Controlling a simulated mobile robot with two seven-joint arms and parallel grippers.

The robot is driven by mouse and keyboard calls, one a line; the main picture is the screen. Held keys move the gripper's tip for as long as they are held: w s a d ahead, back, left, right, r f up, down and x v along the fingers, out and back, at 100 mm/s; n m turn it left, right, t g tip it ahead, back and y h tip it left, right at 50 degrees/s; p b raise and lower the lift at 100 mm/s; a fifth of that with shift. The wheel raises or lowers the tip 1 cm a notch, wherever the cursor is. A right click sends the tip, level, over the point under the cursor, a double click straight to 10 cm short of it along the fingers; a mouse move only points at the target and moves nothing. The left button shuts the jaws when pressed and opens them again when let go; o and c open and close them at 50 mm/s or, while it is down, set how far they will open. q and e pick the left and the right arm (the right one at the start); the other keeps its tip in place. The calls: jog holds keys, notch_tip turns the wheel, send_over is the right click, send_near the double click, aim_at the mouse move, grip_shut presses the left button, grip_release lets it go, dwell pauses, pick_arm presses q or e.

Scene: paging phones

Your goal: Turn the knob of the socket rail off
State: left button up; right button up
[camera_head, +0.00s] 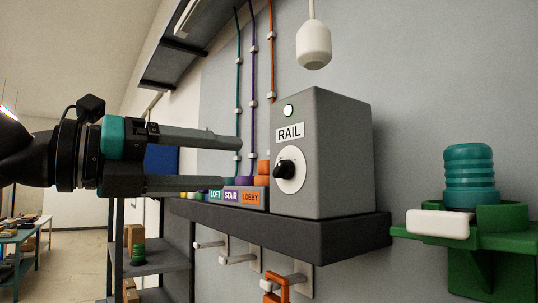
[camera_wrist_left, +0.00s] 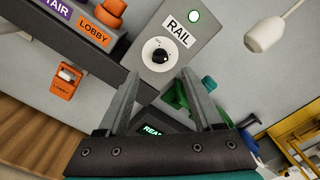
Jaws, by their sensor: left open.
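The socket rail is a grey box (camera_head: 330,150) with a RAIL label (camera_head: 290,132) and a lit green lamp (camera_head: 288,111) above it. Its black knob (camera_head: 286,169) sits on a round white dial on the front face. In the left wrist view the knob (camera_wrist_left: 159,56) shows beyond and between my fingertips, apart from them. My left gripper (camera_head: 240,163) is open and empty, to the left of the knob in the head view, its two fingers pointing toward the box. The right gripper is not in view.
The box stands on a dark shelf (camera_head: 330,236) beside LOFT, STAIR and LOBBY units (camera_head: 250,197). A white pendant (camera_head: 313,45) hangs above. A green bracket (camera_head: 495,240) holds a teal ribbed piece (camera_head: 469,172) at right. White pegs and an orange piece (camera_head: 284,284) are below the shelf.

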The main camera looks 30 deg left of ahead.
aim_at(283, 169)
pick_arm(q)
jog(key=p+x, duration=0.4)
jog(key=x, duration=0.4)
jog(key=shift+w+d+p, duration=0.2)
jog(key=shift+w+p, duration=0.15)
jog(key=shift+p, duration=0.05)
grip_shut()
